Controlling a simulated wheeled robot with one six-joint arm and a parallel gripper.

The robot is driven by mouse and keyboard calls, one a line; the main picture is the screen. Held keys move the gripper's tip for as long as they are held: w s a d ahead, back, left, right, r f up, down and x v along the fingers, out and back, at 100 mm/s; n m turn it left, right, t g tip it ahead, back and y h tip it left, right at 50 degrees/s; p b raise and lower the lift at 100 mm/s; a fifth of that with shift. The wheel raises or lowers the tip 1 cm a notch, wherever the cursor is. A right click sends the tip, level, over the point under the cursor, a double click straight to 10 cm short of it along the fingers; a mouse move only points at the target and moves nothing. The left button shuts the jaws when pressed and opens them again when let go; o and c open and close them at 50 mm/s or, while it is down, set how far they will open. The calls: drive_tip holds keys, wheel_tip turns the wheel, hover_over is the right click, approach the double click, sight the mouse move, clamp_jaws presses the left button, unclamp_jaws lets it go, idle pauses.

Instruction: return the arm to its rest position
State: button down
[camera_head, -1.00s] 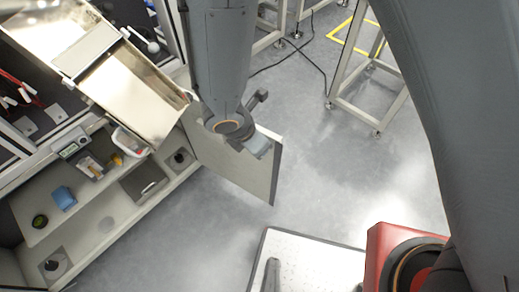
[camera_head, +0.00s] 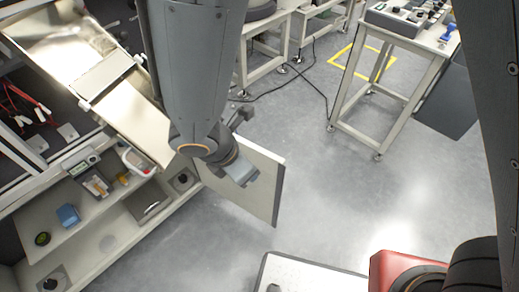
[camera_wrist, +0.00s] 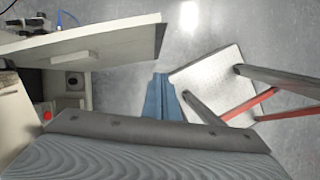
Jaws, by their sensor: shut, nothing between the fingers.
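My gripper (camera_head: 240,174) hangs at the end of my grey arm in the middle of the head view, in front of a white panel. Its pale blue fingers are together with nothing between them. In the wrist view, the blue fingers of my gripper (camera_wrist: 163,98) show at the centre, above the floor. The arm comes down from the top of the head view, and another grey link of mine fills its right edge.
A white panel (camera_head: 250,190) stands close behind the gripper, joined to a workbench (camera_head: 100,235) with small parts on the left. A metal chute (camera_head: 130,110) slopes above the bench. A table (camera_head: 410,30) with control boxes stands at upper right. Open grey floor lies between.

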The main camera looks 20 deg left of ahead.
drive_tip(key=w+d+r+m+g, duration=0.1)
drive_tip(key=w+d+r+m, duration=0.1)
drive_tip(key=d+m, duration=0.7)
drive_tip(key=w+d+r+m+g+y, duration=0.1)
drive_tip(key=d+r+m, duration=0.4)
drive_tip(key=d+m, duration=0.5)
drive_tip(key=w+d+r+m+g+y, duration=0.1)
drive_tip(key=w+d+r+m, duration=0.2)
drive_tip(key=d+m, duration=0.7)
drive_tip(key=d+r, duration=0.1)
drive_tip(key=d, duration=0.2)
drive_tip(key=shift+w+d, duration=0.2)
drive_tip(key=shift+r, duration=0.1)
